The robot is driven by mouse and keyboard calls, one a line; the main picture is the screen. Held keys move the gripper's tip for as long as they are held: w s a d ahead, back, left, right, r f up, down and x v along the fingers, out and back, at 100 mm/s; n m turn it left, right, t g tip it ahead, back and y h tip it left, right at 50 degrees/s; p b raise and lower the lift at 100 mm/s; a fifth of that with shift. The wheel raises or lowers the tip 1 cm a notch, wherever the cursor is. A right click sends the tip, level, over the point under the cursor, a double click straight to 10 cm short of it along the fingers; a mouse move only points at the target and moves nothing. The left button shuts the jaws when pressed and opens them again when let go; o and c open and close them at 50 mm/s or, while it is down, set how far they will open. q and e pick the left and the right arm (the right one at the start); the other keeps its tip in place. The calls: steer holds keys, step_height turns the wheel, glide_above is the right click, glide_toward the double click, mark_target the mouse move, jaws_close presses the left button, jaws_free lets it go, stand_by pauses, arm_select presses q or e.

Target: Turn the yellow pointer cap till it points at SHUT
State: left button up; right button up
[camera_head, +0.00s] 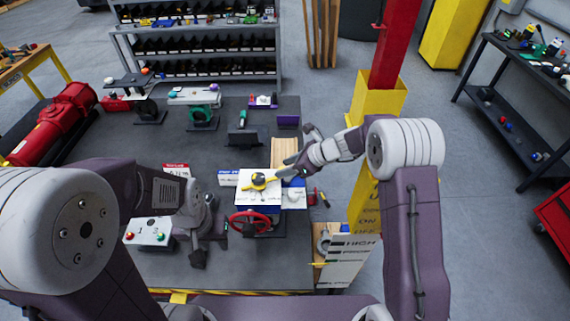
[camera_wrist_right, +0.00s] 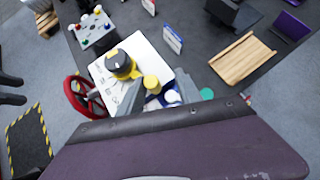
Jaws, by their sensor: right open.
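The yellow pointer cap (camera_head: 259,180) sits on a white plate (camera_head: 247,197) on the valve actuator. The plate's lettering is too small to read for certain. In the right wrist view the cap (camera_wrist_right: 121,63) shows yellow and black, left of the jaws. My right gripper (camera_head: 287,172) is open, just right of the cap; its fingers show at the bottom centre of the wrist view (camera_wrist_right: 170,94). Contact with the cap cannot be told. My left gripper (camera_head: 198,257) hangs low over the bench, left of the actuator; its jaw state is unclear.
A red handwheel (camera_head: 250,221) stands at the actuator's near side. A control box (camera_head: 148,236) with coloured buttons lies left. A wooden tray (camera_head: 284,152) lies behind the actuator.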

steer(key=shift+w+a+f, duration=0.1)
steer(key=shift+a+f, duration=0.1)
steer(key=shift+a, duration=0.1)
steer(key=shift+s+a+r, duration=0.25)
steer(key=shift+s+a, duration=0.45)
steer(key=shift+a, duration=0.05)
steer(key=shift+d, duration=0.1)
steer(key=c, duration=0.5)
steer(key=shift+w+d+f, duration=0.1)
steer(key=shift+w+d, duration=0.05)
steer(key=shift+d, duration=0.05)
jaws_close()
steer(key=shift+w, duration=0.15)
steer(key=shift+a, duration=0.1)
steer(key=shift+s+f, duration=0.2)
